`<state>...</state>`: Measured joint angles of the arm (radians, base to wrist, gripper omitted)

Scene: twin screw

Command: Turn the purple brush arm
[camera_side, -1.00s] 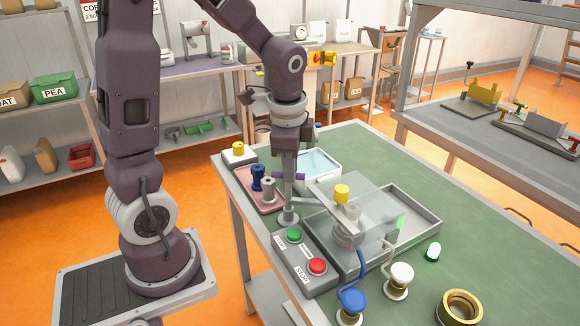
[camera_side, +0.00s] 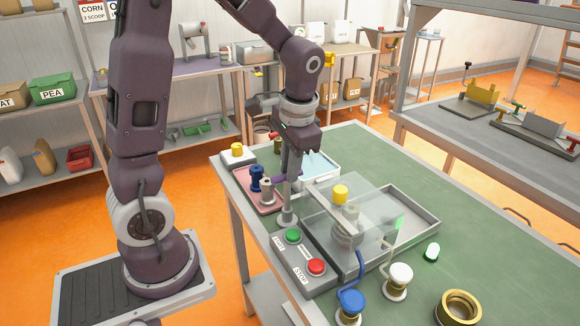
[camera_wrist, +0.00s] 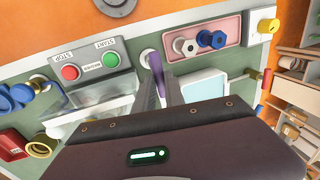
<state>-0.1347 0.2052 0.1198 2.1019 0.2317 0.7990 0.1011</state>
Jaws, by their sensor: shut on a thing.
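The purple brush arm (camera_side: 280,179) is a thin bar on top of an upright grey post (camera_side: 287,212) near the left edge of the green bench. My gripper (camera_side: 293,172) points down at the post top and is shut on the brush arm. The wrist view shows the purple bar (camera_wrist: 156,68) between the tips of my two long fingers (camera_wrist: 159,84). In the side view the fingers and post hide part of the bar.
A pink tray (camera_side: 259,204) with blue and grey screw parts and a pale blue tray (camera_side: 328,168) lie close by. A clear cover (camera_side: 372,210) and a panel with green (camera_side: 293,236) and red (camera_side: 316,267) buttons stand in front. Blue and white knobs are nearer.

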